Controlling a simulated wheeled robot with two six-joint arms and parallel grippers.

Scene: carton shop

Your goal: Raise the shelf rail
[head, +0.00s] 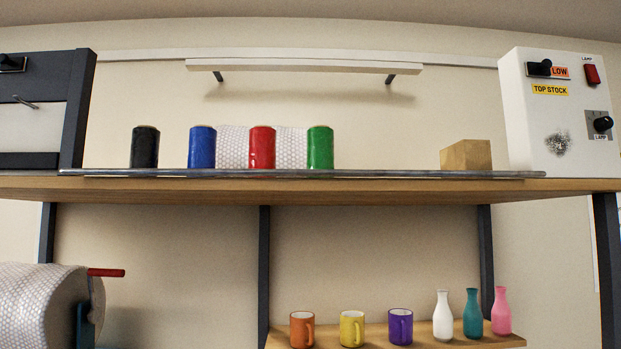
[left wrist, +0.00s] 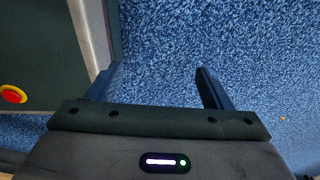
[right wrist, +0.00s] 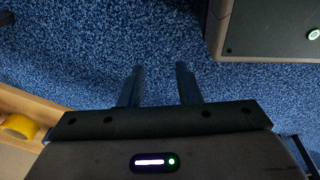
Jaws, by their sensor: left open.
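The shelf rail (head: 300,173) is a thin grey metal bar along the front edge of the wooden top shelf (head: 300,191) in the head view. It runs nearly the full width, low against the shelf edge, in front of the items there. Neither gripper shows in the head view. My left gripper (left wrist: 159,68) is open and empty over blue carpet in the left wrist view. My right gripper (right wrist: 160,67) has its fingers apart with nothing between them, over blue carpet in the right wrist view. Neither gripper is at the rail.
Black (head: 145,147), blue (head: 202,147), red (head: 262,148) and green (head: 320,148) spools and a cardboard block (head: 466,155) stand behind the rail. A white control box (head: 560,115) is at right. Mugs and bottles stand on a lower shelf (head: 430,340). A bubble-wrap roll (head: 40,305) is lower left.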

